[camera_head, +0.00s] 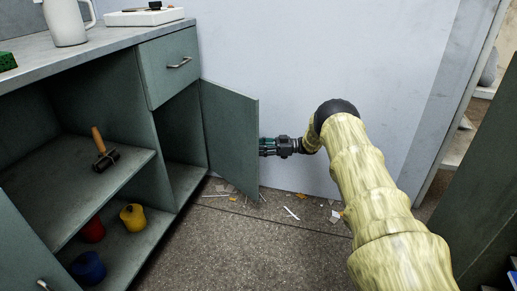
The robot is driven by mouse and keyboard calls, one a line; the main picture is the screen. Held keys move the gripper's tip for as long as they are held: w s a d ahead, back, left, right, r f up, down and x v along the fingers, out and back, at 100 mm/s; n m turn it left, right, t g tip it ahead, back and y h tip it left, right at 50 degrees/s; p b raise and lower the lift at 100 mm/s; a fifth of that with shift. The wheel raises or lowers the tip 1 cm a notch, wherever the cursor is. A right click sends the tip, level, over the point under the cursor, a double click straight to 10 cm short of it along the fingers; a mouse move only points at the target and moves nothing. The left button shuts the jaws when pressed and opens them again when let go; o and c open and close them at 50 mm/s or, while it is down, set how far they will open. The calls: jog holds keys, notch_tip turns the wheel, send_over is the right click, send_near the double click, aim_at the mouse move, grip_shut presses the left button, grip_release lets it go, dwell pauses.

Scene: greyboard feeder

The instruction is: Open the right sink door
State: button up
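The right sink door (230,138) is a grey-green panel under the drawer, at the right end of the cabinet. It stands swung well out, with its compartment (183,130) showing behind it. Its handle is not in sight. My gripper (264,147) is dark and sits at the door's free edge, pointing left. The door seems to hide its fingertips, so I cannot tell whether they touch the door or how far they are apart.
The left door (25,245) also stands open. Litter (291,212) lies near the wall. A dark green panel (485,185) stands at right.

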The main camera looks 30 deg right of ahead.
jog(key=shift+d+r, duration=0.1)
dwell(0.5)
jog(key=v, duration=0.7)
jog(key=shift+s+d, duration=0.15)
jog(key=shift+d, duration=0.05)
jog(key=shift+c, duration=0.3)
